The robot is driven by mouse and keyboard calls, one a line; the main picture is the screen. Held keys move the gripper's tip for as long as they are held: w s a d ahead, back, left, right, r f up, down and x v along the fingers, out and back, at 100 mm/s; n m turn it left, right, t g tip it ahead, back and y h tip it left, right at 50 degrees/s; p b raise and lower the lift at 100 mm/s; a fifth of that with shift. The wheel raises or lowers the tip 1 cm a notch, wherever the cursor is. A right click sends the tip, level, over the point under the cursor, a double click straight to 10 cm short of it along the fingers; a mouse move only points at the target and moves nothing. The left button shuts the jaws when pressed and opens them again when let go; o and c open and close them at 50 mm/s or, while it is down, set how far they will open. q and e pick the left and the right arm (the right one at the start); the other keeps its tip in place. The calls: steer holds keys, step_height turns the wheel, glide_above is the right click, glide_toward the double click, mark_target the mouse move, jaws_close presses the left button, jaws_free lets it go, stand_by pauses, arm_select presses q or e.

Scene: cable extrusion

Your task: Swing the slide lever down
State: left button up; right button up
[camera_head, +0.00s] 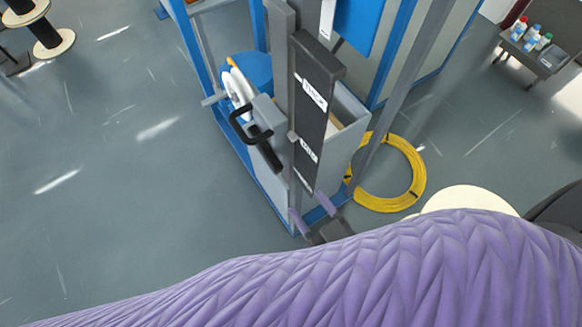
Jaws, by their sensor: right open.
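A black lever with a looped handle (240,127) and a thick black grip (268,152) juts left from a grey block on the machine's upright post. A dark panel (311,120) beside it carries white labels; the upper reads THICK and the middle looks like MID. A small grey piece sits near the middle label. My right gripper (308,208) is open and empty, with purple fingers apart, below the panel and lever at the machine's lower front. It is clear of the lever. My left gripper is out of view.
My purple-sleeved arm hides the bottom of the picture. A blue frame (227,128) and grey bin wall (345,150) surround the post. A yellow cable coil (416,180) lies right on the floor. A cart with bottles (535,58) stands far right.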

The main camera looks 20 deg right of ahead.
mark_target(280, 170)
steer(key=x, duration=0.9)
steer(key=shift+w+a+f, duration=0.1)
steer(key=shift+w+a, duration=0.05)
steer(key=shift+w, duration=0.05)
jaws_close()
steer(key=shift+f, duration=0.1)
stand_by(0.8)
